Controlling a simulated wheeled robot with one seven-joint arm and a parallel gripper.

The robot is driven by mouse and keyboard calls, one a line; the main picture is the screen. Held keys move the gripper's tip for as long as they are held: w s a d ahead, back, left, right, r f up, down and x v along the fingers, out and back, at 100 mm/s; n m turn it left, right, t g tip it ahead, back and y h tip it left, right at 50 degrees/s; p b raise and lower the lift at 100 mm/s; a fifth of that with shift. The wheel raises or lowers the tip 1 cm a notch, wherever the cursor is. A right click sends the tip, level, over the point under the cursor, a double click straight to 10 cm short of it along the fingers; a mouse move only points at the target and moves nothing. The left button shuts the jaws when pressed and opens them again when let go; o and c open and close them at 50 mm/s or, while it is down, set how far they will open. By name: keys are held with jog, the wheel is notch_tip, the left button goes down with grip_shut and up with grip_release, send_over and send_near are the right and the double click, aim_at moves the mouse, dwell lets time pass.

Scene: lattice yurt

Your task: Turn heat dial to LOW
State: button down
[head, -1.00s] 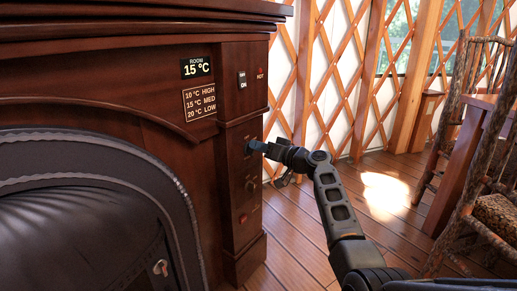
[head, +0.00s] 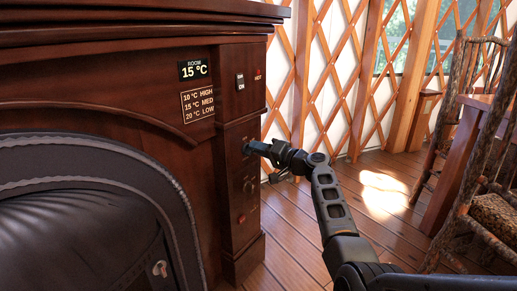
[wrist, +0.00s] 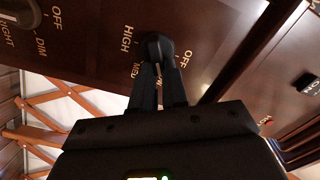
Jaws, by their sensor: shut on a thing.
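The heat dial (wrist: 160,45) is a dark knob on the brown wooden panel, with HIGH, MED and OFF printed around it in the wrist view. LOW cannot be read there. My gripper (wrist: 158,72) is shut on this knob, with a finger on either side. I cannot tell which mark the knob points to. In the head view my gripper (head: 251,147) meets the narrow right-hand panel and mostly hides the dial. The room display (head: 194,70) reads 15 °C. A plate (head: 198,103) lists 10 °C HIGH, 15 °C MED and 20 °C LOW.
A second knob (wrist: 20,12), marked OFF, DIM and BRIGHT, sits close by. An ON switch (head: 240,82) and a red HOT light (head: 258,76) are above the dial.

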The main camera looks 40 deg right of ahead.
jog(key=shift+d, duration=0.1)
jog(key=c, duration=1.1)
grip_release()
jog(key=shift+c, duration=0.2)
jog(key=shift+s, duration=0.15)
jog(key=s+d+p, duration=0.1)
jog(key=s+p, duration=0.1)
jog(key=s, duration=0.5)
jog(key=shift+s+d, duration=0.2)
